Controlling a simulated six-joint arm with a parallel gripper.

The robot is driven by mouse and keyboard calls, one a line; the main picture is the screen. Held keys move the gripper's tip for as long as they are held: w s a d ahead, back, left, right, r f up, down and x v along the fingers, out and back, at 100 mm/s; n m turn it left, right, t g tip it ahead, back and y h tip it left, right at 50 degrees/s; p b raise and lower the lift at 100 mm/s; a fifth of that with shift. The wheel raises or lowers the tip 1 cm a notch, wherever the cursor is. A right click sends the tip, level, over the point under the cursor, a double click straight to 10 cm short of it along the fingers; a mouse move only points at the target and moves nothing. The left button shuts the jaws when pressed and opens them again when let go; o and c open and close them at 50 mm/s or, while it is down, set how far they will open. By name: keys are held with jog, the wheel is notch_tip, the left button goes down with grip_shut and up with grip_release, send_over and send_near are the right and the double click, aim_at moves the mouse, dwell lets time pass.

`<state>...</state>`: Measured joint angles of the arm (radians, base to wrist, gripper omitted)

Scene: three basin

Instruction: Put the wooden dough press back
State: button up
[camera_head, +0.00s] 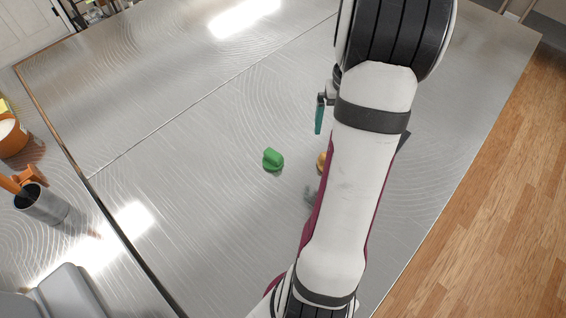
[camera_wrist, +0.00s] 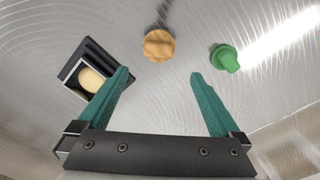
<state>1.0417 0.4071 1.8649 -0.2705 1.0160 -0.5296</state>
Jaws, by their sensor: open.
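A light-brown wooden piece with a scalloped edge, apparently the dough press (camera_wrist: 158,45), lies on the metal table beyond my fingertips in the wrist view. In the head view only a sliver of it (camera_head: 321,161) shows beside my arm. My gripper (camera_wrist: 160,75) is open, with nothing between its teal fingers. One teal finger (camera_head: 319,118) shows in the head view. A dark open box (camera_wrist: 69,76) stands left of my left finger, with a pale rounded piece (camera_wrist: 91,79) inside. The arm hides most of this area in the head view.
A green knobbed piece (camera_wrist: 224,58) lies right of the wooden one; it also shows in the head view (camera_head: 273,159). A metal cup (camera_head: 42,204) and an orange pot (camera_head: 12,138) stand at the far left.

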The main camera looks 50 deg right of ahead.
jog(key=w+a+r+n, duration=0.15)
jog(key=a+r, duration=0.25)
jog(key=a, duration=0.7)
jog(key=w+a+r+n, duration=0.15)
jog(key=a+r, duration=0.25)
jog(key=a, duration=0.8)
jog(key=s+a+y, duration=0.1)
jog(key=s+a, duration=0.8)
jog(key=a, duration=0.4)
jog(key=shift+s+a+f+y, duration=0.15)
jog(key=shift+s+y, duration=0.05)
jog(key=shift+y, duration=0.2)
